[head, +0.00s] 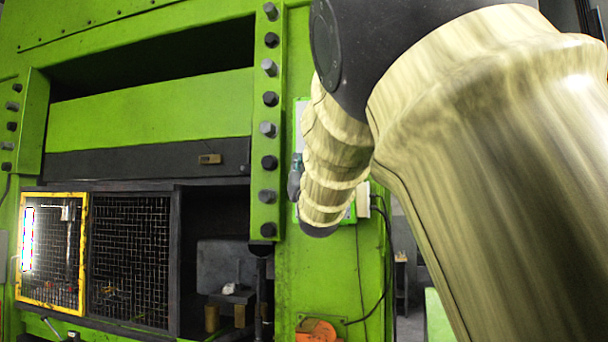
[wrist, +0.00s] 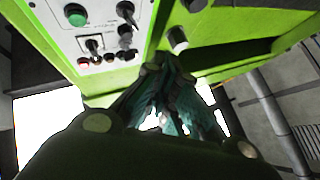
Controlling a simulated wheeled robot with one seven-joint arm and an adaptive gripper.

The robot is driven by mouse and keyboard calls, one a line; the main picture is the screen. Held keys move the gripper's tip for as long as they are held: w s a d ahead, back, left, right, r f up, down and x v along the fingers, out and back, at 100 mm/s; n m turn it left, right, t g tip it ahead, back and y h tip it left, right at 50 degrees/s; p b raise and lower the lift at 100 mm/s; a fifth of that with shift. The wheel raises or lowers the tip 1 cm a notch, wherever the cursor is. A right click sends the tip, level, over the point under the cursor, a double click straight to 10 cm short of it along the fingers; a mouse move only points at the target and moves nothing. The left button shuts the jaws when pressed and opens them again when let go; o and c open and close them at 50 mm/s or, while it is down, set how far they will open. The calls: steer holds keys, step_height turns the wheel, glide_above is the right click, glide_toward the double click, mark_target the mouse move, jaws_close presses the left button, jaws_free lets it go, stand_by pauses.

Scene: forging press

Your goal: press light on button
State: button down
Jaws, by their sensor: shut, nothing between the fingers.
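The control panel (wrist: 115,68) shows at the upper left of the wrist view, on a green box. It carries a round green button (wrist: 75,14), toggle-like switches (wrist: 95,46) and a row of small round buttons or lamps (wrist: 97,60). No label is readable, so I cannot tell which one is the light button. My gripper (wrist: 167,65) is shut and empty, with its teal fingers pointing at the box just right of the panel. I cannot tell if it touches. In the head view my gripper (head: 295,176) is mostly hidden behind my arm, which also covers most of the panel.
A green forging press (head: 150,105) fills the left of the head view, with a yellow-framed mesh guard (head: 84,255) and a dark opening. A dark knob with a pale end (wrist: 177,40) juts out near my fingertips. A cable (head: 388,260) hangs beside the press.

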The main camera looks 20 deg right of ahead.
steer(key=w+d+p, duration=0.4)
steer(key=w+d, duration=0.1)
steer(key=w, duration=0.2)
steer(key=shift+d, duration=0.15)
stand_by(0.3)
steer(key=shift+w+d+b, duration=0.35)
steer(key=shift+w+d, duration=0.1)
steer(key=shift+w, duration=0.25)
stand_by(2.3)
steer(key=shift+s+a, duration=0.1)
steer(key=shift+s, duration=0.05)
steer(key=shift+s+a+b, duration=0.45)
steer(key=shift+s+b, duration=0.1)
steer(key=shift+b, duration=0.25)
